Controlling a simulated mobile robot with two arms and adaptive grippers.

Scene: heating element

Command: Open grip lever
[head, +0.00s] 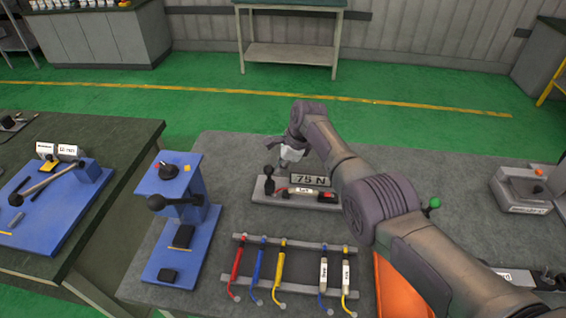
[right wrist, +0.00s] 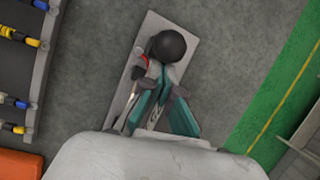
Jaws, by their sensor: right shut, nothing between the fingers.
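The grip fixture is a grey plate (head: 265,196) with a "75 N" sign (head: 311,180) on the middle table. A lever with a black ball knob (head: 268,171) stands at its left end. A heating element with a white tag and a red end (head: 327,195) lies across the plate. My right gripper (head: 290,158) is above and behind the fixture, near the knob. In the right wrist view the black knob (right wrist: 168,46) is just beyond the teal fingers of my right gripper (right wrist: 163,82). They are shut and empty. I cannot tell whether they touch the lever. My left gripper is out of view.
A rack (head: 300,243) with several coloured elements lies in front of the fixture. A blue press (head: 180,225) stands left, an orange pad (head: 400,285) lies front right, and a grey device (head: 525,187) stands far right. Bare tabletop lies around the fixture.

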